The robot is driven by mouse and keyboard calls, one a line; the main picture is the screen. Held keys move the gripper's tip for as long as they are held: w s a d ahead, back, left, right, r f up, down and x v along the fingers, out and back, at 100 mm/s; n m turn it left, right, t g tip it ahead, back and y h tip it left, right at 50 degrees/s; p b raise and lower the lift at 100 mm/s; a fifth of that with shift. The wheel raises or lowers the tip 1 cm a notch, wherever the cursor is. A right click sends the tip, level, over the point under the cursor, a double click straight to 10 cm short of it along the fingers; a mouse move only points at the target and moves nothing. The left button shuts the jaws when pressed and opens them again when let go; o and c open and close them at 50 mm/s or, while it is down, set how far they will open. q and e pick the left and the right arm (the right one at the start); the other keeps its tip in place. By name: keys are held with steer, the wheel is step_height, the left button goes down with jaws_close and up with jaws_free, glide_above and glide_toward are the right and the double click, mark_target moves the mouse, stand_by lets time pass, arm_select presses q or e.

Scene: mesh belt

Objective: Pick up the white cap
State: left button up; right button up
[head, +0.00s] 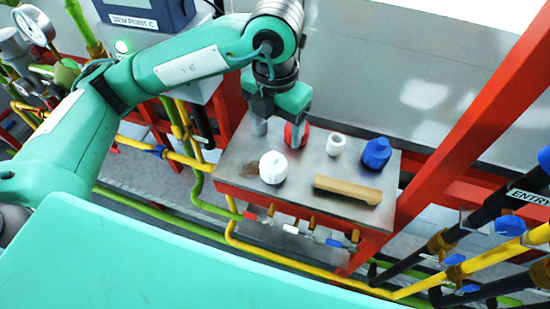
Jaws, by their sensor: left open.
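A larger rounded white cap (273,168) sits at the front left of a small metal table (240,155). A smaller white cylindrical piece (336,145) with a dark opening on top stands near the back middle. I cannot tell for certain which one the name white cap means. My left gripper (279,127) points down, open, above the back left of the table, behind the larger cap. A red cap (298,138) is beside its right finger and partly hidden by it. The gripper appears to hold nothing. My right gripper is not in view.
A blue cap (376,153) stands at the table's back right. A tan bar (347,189) lies along the front right. A red slanted beam (470,118) rises right of the table. Yellow and green pipes (275,256) run below the table.

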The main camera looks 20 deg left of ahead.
mark_target(275, 154)
arm_select(q)
step_height(275, 154, down, 8)
steer(key=shift+a+f+p, duration=0.1)
steer(key=shift+f+p, duration=0.05)
steer(key=shift+p, duration=0.6)
steer(key=shift+f+p, duration=0.5)
steer(key=shift+f, duration=0.05)
step_height(275, 154, down, 3)
steer(key=shift+s+f+p, duration=0.15)
steer(key=shift+f+p, duration=0.05)
steer(key=shift+p, duration=0.55)
steer(key=shift+f, duration=0.45)
steer(key=c, duration=0.9)
steer(key=shift+c, duration=0.2)
steer(key=shift+r, duration=0.1)
